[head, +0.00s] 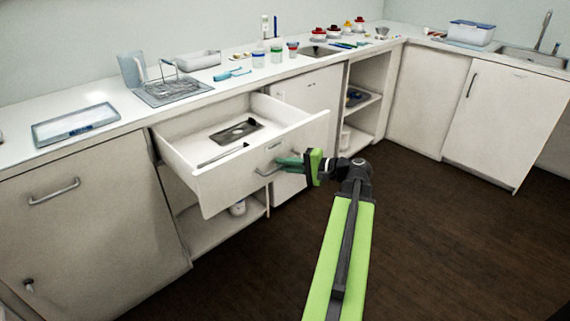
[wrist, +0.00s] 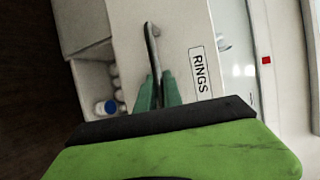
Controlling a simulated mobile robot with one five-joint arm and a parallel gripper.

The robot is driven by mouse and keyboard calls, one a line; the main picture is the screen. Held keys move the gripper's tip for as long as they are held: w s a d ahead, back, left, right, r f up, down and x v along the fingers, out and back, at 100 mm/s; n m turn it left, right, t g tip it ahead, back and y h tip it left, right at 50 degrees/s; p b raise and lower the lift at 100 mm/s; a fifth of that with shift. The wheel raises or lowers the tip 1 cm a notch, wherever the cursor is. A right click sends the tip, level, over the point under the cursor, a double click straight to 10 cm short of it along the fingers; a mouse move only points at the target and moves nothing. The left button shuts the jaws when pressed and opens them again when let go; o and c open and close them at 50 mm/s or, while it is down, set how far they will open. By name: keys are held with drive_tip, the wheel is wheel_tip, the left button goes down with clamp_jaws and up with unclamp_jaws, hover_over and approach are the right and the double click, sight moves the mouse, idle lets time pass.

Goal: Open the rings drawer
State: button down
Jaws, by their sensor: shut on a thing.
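The rings drawer (head: 225,188) is white and stands pulled well out from under the counter in the head view. Its front, with a label reading RINGS (wrist: 199,73), shows in the wrist view. My gripper (head: 282,163) is at the drawer front, its fingers shut on the metal bar handle (wrist: 151,48). The handle also shows in the head view (head: 266,171), partly covered by the fingers. Inside the drawer lie a dark flat tray-like piece (head: 236,131) and a thin dark-ended tool (head: 224,155).
An open shelf (head: 228,226) with a white container lies below the drawer. The counter (head: 110,88) above holds a blue-edged tray (head: 76,124), a wire rack (head: 172,88) and several jars. The dark floor (head: 430,230) to the right is clear.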

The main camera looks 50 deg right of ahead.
drive_tip(key=shift+s+d, duration=0.15)
drive_tip(key=c, duration=1.5)
unclamp_jaws()
drive_tip(key=p+v, duration=0.3)
drive_tip(key=v, duration=1.4)
drive_tip(key=shift+s, duration=0.25)
